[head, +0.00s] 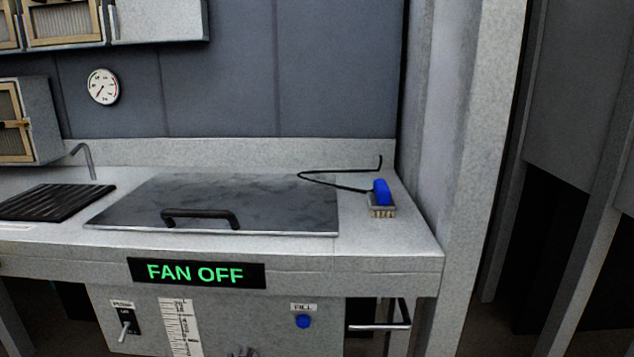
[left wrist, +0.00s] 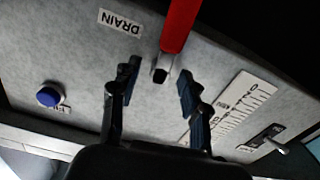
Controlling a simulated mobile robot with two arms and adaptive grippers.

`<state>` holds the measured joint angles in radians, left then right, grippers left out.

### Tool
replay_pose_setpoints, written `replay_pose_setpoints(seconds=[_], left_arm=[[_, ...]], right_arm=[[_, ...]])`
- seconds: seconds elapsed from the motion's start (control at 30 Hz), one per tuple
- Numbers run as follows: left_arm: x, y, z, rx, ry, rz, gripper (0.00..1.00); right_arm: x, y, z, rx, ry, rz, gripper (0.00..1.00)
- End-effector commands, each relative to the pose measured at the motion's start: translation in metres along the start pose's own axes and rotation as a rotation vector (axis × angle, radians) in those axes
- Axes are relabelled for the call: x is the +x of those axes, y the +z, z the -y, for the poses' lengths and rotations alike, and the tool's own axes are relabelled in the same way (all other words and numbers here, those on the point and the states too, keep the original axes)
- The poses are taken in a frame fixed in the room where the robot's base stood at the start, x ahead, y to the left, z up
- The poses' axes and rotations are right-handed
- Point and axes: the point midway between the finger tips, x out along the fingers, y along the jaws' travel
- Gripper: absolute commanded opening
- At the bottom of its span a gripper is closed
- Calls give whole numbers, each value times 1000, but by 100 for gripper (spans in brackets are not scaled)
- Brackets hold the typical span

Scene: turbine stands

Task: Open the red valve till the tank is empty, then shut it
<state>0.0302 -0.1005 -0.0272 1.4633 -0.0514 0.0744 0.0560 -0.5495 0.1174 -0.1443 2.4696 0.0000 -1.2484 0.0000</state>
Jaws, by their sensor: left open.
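The red valve handle (left wrist: 177,25) comes in from the top of the left wrist view, with a grey metal part at its lower end. A DRAIN label (left wrist: 120,21) is beside it on the grey panel. My left gripper (left wrist: 158,74) is open, and the handle's lower end appears between its fingertips. I cannot tell whether either finger touches it. The level scale (head: 180,327) is on the panel front in the head view and also shows in the left wrist view (left wrist: 240,105); I cannot read a level. My right gripper is in neither view.
A blue FILL button (head: 303,321) and a PUMP switch (head: 124,330) flank the scale. Above are a FAN OFF sign (head: 196,273), a lidded counter (head: 250,200) and a blue brush (head: 381,194). A metal rail (head: 380,326) sticks out at the right.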

Motion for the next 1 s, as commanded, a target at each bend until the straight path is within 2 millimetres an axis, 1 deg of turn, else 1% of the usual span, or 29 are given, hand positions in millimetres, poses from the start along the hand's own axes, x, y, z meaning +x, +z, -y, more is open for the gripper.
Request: replay_pose_setpoints(seconds=[0.2,0.53,0.67,1.0], left_arm=[[7,0,0,0,0,1,45],[7,0,0,0,0,1,45],[7,0,0,0,0,0,45],[7,-1,0,0,0,0,45]], right_arm=[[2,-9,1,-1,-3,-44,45],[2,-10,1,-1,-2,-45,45],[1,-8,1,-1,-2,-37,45],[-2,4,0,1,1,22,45]])
